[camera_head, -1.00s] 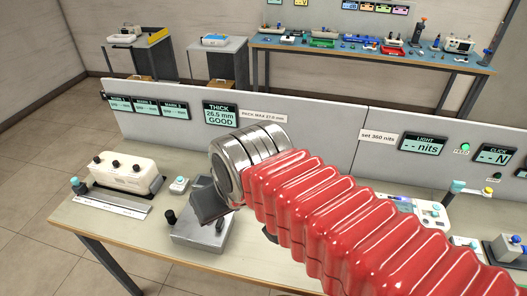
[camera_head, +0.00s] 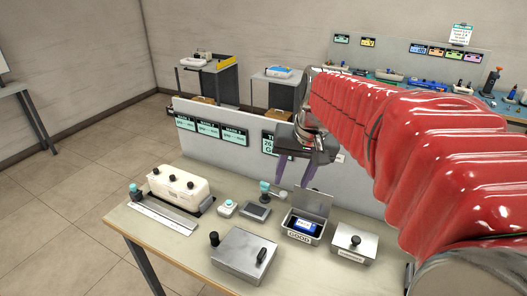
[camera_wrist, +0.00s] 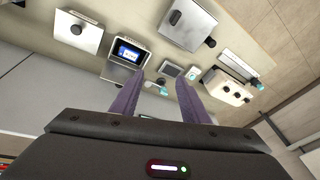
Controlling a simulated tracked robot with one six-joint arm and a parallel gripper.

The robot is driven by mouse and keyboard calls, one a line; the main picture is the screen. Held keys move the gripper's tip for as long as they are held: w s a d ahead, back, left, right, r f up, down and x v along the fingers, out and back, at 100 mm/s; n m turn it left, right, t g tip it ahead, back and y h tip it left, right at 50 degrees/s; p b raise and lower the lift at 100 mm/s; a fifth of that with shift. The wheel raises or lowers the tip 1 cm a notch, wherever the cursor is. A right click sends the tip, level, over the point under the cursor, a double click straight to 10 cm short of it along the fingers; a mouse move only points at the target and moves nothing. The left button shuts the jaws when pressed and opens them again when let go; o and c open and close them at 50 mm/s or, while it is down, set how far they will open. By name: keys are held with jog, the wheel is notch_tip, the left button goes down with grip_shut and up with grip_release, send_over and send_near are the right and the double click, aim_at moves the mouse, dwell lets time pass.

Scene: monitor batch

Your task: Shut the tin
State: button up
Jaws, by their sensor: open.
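The tin (camera_head: 289,236) is a small metal box labelled GOOD on the bench. Its hinged lid (camera_head: 313,200) stands upright at the back, so the tin is open. A small device with a blue screen (camera_head: 304,226) lies inside. The tin also shows in the wrist view (camera_wrist: 118,63), at upper left. My gripper (camera_head: 296,184) is open and empty, with its two purple fingers pointing down. In the head view it appears above and behind the lid, apart from it. In the wrist view my gripper (camera_wrist: 159,82) has its left fingertip just below the tin in the picture.
A metal box with a black knob (camera_head: 353,242) stands right of the tin. A wide metal box (camera_head: 243,256) sits in front on the left. A grey pad (camera_head: 256,210), teal-topped post (camera_head: 265,188) and white knobbed unit (camera_head: 180,188) are farther left. A grey partition (camera_head: 220,152) runs behind.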

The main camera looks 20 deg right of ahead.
jog(key=w+d+f+m, duration=0.25)
jog(key=w+d, duration=0.35)
jog(key=d, duration=0.3)
jog(key=m+g+y, duration=0.1)
jog(key=m+y, duration=0.1)
send_over(316, 190)
jog(key=s+d, duration=0.3)
notch_tip(316, 190, down, 3)
jog(key=shift+w+a+f, duration=0.1)
jog(key=shift+a+f, duration=0.05)
jog(key=shift+a, duration=0.05)
jog(key=x, duration=1.3)
jog(key=shift+d+f, duration=0.2)
jog(key=shift+f, duration=0.25)
jog(key=shift+c, duration=0.6)
grip_shut()
